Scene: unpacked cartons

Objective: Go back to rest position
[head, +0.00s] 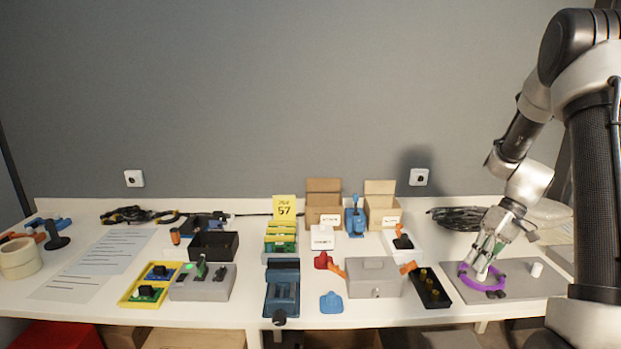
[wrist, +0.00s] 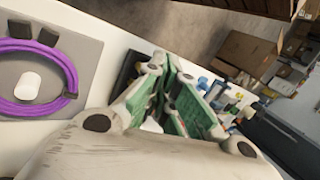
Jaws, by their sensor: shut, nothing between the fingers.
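My gripper (head: 481,271) is at the right of the white table in the head view, low over a grey plate. Its green-padded fingers (wrist: 172,88) are shut with nothing held. In the head view the fingers overlap a purple ring-shaped hose (head: 482,277) on the grey plate (head: 522,277). In the wrist view the hose (wrist: 72,60) lies left of the fingers, apart from them. The exact height of the fingers above the plate is hard to tell. A white cylinder (head: 537,269) stands on the plate, right of the hose.
Left of the plate are a black tray (head: 431,291) with yellow pieces, a grey box (head: 373,278) and a blue vise-like fixture (head: 282,290). Cartons (head: 323,200) and a black cable bundle (head: 459,217) stand farther back. The space above the table's middle is clear.

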